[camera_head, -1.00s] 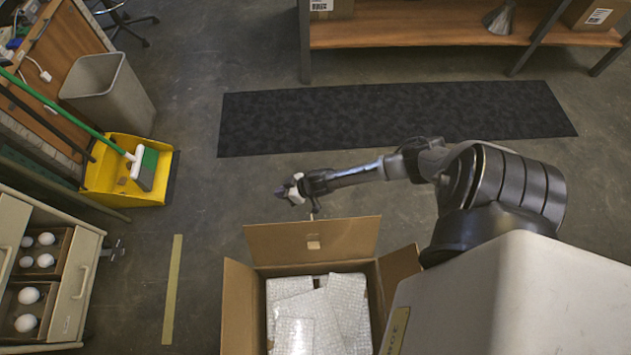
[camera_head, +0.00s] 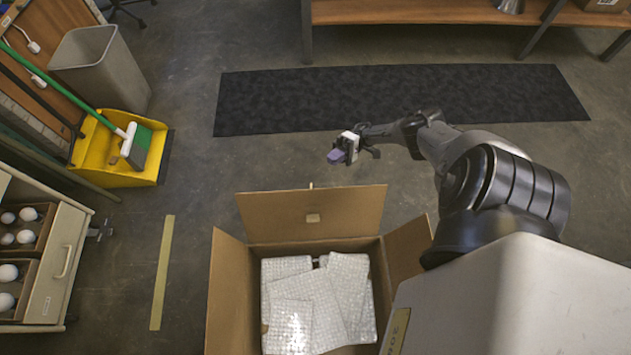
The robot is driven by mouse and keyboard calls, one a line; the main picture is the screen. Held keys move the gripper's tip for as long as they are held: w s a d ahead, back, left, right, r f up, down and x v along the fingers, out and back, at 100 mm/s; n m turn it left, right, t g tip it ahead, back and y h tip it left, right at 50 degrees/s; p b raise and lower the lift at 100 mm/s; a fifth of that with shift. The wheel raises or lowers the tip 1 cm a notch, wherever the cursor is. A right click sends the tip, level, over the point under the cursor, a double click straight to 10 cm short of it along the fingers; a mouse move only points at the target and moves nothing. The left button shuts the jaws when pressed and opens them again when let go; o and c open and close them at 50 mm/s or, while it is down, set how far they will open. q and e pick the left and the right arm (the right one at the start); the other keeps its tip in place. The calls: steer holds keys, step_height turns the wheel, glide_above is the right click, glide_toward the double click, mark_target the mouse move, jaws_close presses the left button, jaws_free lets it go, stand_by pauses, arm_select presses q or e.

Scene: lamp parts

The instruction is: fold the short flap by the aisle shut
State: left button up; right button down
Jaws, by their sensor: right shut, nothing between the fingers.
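An open cardboard box (camera_head: 258,256) stands at the bottom centre, its near side cut off by the frame. Its far flap (camera_head: 350,212), on the side of the open floor and dark mat, stands up and leans outward, with a small pale patch in its middle. The left flap (camera_head: 229,285) and right flap (camera_head: 408,250) are also open. Bubble-wrapped packs (camera_head: 318,295) lie inside the box. My right gripper (camera_head: 336,156) is shut and empty, above the floor beyond the far flap and apart from it. My left gripper is not in view.
A dark mat (camera_head: 400,97) lies on the floor beyond, before a wooden shelf (camera_head: 420,12). A yellow dustpan (camera_head: 95,150), grey bin (camera_head: 100,70) and drawer unit with white bulbs (camera_head: 55,262) stand left. Floor between the yellow tape strip (camera_head: 162,272) and box is clear.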

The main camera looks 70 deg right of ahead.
steer(key=w+a+r, duration=0.1)
steer(key=a+r, duration=0.3)
steer(key=a, duration=0.8)
steer(key=shift+w+r+p, duration=0.2)
steer(key=shift+w+p, duration=0.1)
